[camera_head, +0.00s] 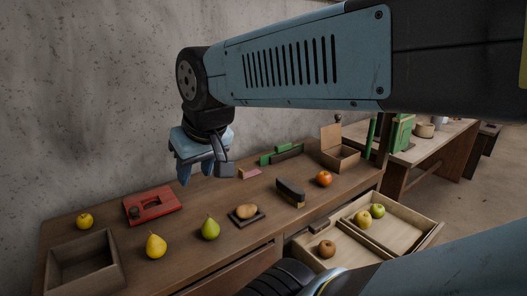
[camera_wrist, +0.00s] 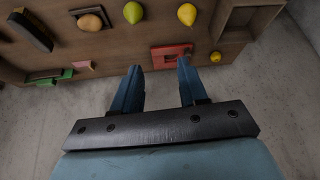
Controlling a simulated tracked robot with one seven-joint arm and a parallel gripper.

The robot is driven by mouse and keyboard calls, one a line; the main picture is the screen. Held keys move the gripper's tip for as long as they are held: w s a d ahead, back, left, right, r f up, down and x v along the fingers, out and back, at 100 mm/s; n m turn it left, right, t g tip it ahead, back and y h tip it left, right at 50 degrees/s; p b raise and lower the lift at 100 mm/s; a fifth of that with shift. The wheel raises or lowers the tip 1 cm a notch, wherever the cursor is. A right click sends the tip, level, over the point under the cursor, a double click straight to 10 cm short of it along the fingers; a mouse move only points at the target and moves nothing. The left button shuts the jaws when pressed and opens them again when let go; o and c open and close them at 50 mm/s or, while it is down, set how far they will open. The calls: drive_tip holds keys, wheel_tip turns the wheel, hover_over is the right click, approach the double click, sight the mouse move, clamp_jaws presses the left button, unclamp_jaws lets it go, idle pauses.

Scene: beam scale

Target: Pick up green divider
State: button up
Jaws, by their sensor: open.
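A green piece (camera_head: 283,150), which looks like the divider, sits near the back edge of the wooden table, behind a dark block. In the wrist view, green (camera_wrist: 60,77) shows at the lower left edge of the table. My gripper (camera_head: 204,174) hangs above the back of the table, left of the green piece. In the wrist view its blue fingers (camera_wrist: 159,68) are apart with nothing between them. The red block with a cutout (camera_head: 152,204) lies on the table to the gripper's lower left; it also shows just beyond the fingertips (camera_wrist: 171,52).
Pears (camera_head: 156,245), a potato-like item (camera_head: 246,211), a dark brush-like block (camera_head: 291,190) and an orange fruit (camera_head: 324,179) stand on the table. An open wooden box (camera_head: 340,158) is at the back right. An open drawer (camera_head: 395,238) holds fruit. A concrete wall runs behind.

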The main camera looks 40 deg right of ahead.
drive_tip(key=shift+o, duration=0.3)
drive_tip(key=shift+a, duration=0.1)
drive_tip(key=shift+o, duration=0.8)
drive_tip(key=shift+w, duration=0.1)
drive_tip(key=shift+o, duration=0.9)
drive_tip(key=w+d+n+g+h, duration=0.1)
drive_tip(key=w+d+n+h, duration=0.1)
drive_tip(key=w+d, duration=0.7)
drive_tip(key=shift+w+d+g+h, duration=0.15)
drive_tip(key=shift+w+g+h, duration=0.15)
drive_tip(key=shift+g+h, duration=0.1)
drive_tip(key=n+g+h, duration=0.5)
drive_tip(key=n+h, duration=0.6)
drive_tip(key=n, duration=0.4)
hover_over(282, 145)
drive_tip(key=a, duration=1.1)
wheel_tip(282, 145, down, 18)
drive_tip(key=x, duration=0.8)
drive_tip(key=shift+w+f, duration=0.35)
drive_tip(key=shift+f, duration=0.15)
drive_tip(key=shift+w+f+x, duration=0.1)
drive_tip(key=shift+w+x, duration=0.05)
drive_tip(key=shift+x, duration=1.15)
drive_tip(key=shift+w+f+x, duration=0.1)
drive_tip(key=shift+w+x, duration=0.1)
drive_tip(key=shift+x, duration=1.1)
